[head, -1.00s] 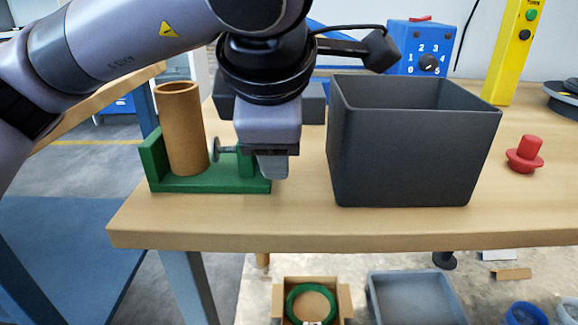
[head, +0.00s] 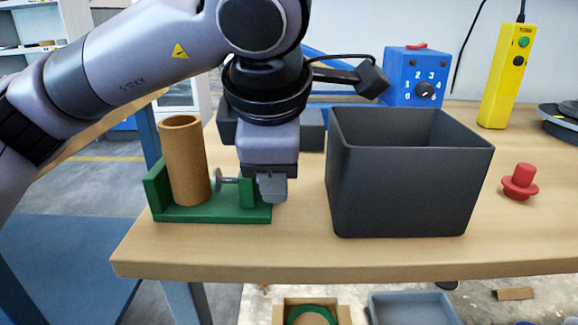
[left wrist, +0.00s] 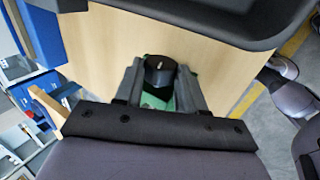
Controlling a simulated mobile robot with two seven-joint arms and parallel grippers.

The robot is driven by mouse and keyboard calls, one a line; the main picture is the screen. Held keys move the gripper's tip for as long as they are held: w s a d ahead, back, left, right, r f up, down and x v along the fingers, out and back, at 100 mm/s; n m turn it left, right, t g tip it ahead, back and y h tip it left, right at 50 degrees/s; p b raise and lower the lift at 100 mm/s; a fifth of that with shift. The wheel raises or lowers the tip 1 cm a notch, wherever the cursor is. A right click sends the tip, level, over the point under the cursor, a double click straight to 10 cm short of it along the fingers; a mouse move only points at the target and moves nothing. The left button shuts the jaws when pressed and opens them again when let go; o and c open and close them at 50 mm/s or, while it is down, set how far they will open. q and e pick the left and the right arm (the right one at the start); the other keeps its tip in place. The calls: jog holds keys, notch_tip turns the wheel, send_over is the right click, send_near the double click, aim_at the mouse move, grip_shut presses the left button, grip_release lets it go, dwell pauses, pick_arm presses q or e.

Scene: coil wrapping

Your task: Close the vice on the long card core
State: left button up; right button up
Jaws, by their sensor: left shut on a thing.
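The brown card core (head: 187,160) stands upright in the green vice (head: 212,214), against its left jaw. The vice's grey screw pad (head: 219,184) is just right of the core; I cannot tell whether it touches. My left gripper (head: 272,188) is at the vice's right end, pointing down. In the left wrist view, the fingers (left wrist: 161,84) are shut on the black knob (left wrist: 160,69), which has a white mark. The head view hides the knob behind the gripper. My right gripper is not in view.
A dark open bin (head: 405,185) stands close to the right of my left gripper. A red knobbed part (head: 520,182), a yellow control post (head: 507,75) and a blue dial box (head: 416,77) are farther right and back. The wooden bench's (head: 300,255) front strip is clear.

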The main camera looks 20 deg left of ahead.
pick_arm(q)
jog(key=shift+w+a+r+g+h+p, duration=0.1)
jog(key=shift+w+r+g+h+p, duration=0.15)
jog(key=shift+g+p, duration=0.65)
jog(key=shift+f+g, duration=0.15)
jog(key=shift+g, duration=0.15)
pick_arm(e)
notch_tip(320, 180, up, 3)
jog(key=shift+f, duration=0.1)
pick_arm(q)
jog(key=g+p, duration=0.1)
jog(key=p, duration=0.1)
jog(key=g+h+p, duration=0.1)
jog(key=p, duration=0.1)
jog(key=shift+w+r, duration=0.25)
jog(key=shift+r, duration=0.1)
jog(key=shift+w+f+g+p, duration=0.15)
jog(key=shift+g+p, duration=0.45)
jog(key=shift+f, duration=0.15)
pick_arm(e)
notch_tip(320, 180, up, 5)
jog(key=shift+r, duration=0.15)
